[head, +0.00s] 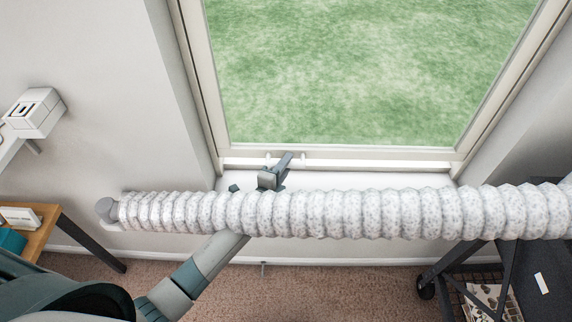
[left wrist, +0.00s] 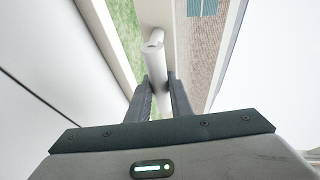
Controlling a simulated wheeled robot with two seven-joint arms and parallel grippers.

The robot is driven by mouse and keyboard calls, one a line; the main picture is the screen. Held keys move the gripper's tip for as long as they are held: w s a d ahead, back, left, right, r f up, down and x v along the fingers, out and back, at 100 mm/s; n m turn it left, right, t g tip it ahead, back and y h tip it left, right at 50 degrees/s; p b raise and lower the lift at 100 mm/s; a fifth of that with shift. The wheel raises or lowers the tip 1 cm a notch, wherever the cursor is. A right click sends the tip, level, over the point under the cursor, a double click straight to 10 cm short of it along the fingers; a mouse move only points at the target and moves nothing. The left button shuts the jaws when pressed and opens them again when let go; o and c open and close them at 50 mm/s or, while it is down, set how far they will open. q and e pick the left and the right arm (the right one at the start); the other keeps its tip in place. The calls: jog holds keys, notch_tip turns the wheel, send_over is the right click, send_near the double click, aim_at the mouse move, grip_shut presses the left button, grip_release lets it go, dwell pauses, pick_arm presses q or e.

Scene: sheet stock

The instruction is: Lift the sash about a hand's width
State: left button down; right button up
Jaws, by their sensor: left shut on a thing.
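The window sash (head: 350,154) has a pale frame around a large pane, with green grass seen through it. A white lift bar (left wrist: 154,52) runs along its bottom rail; one end post (head: 303,159) shows in the head view. My left gripper (head: 284,164) is at this bar, left of the rail's middle. In the left wrist view its two dark fingers (left wrist: 158,82) are shut on the bar, one on each side. Whether the sash sits right down on the sill (head: 400,181) I cannot tell. My right gripper is not in view.
A thick pale speckled ribbed hose (head: 330,213) crosses in front of the sill and over my left forearm, hiding part of it. A wooden table (head: 45,232) stands at left, a white box (head: 34,112) above it. A dark wheeled cart (head: 535,262) stands at right.

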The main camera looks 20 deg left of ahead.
pick_arm(q)
jog(key=shift+r, duration=0.15)
jog(key=c, duration=1.6)
grip_release()
jog(key=shift+s, duration=0.1)
